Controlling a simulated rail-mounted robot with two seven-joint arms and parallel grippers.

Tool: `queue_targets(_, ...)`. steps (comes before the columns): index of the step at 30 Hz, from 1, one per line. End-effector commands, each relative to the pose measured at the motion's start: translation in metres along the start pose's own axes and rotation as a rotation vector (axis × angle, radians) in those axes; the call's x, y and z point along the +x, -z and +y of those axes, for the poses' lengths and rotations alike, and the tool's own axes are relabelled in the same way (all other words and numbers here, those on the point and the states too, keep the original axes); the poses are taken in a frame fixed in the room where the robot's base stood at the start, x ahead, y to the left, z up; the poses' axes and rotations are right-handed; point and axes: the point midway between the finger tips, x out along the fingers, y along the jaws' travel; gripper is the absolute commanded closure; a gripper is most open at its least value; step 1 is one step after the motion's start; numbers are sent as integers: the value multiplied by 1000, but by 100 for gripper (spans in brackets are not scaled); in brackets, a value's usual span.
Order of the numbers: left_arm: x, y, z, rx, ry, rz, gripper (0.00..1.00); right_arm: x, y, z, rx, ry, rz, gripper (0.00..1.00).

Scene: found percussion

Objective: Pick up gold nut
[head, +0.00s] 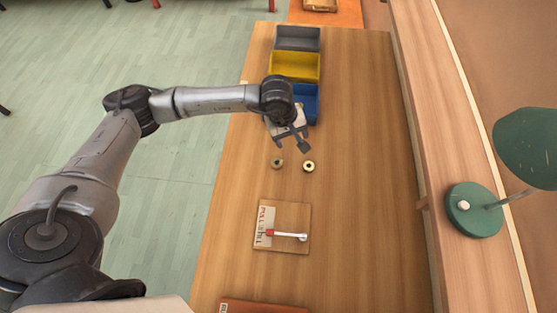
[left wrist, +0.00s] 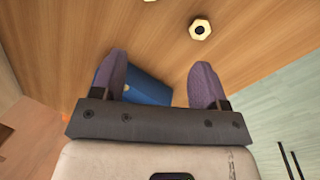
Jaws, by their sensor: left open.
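Two small nuts with dark holes lie apart on the wooden table in the head view. The right nut (head: 309,166) looks brighter gold. The left nut (head: 277,163) looks duller. One pale gold hexagonal nut (left wrist: 200,29) shows near the top of the left wrist view, beyond the fingertips; a sliver of another is cut off at the top edge. My left gripper (head: 293,145) is open and empty, above the table and a little behind the nuts in the head view. Its two purple-grey fingers (left wrist: 160,62) are spread wide in the left wrist view. My right gripper is not in view.
Grey (head: 298,39), yellow (head: 295,67) and blue (head: 305,103) bins stand at the table's far end; my left gripper partly covers the blue one. A wooden board (head: 293,218) with a red-and-white lever lies nearer. A green lamp (head: 473,210) stands at the right.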

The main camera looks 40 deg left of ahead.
Motion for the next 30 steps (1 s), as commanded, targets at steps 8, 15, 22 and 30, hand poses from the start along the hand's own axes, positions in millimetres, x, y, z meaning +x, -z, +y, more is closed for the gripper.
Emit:
queue_targets(8, -5, 12, -37, 261, 241, 48, 32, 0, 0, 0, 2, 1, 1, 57)
queue_targets(15, 19, 13, -42, 314, 241, 37, 32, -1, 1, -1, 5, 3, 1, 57)
queue_targets(22, 57, 16, -51, 313, 239, 37, 32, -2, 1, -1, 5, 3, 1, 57)
queue_targets(30, 78, 18, -55, 313, 236, 39, 32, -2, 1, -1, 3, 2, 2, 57)
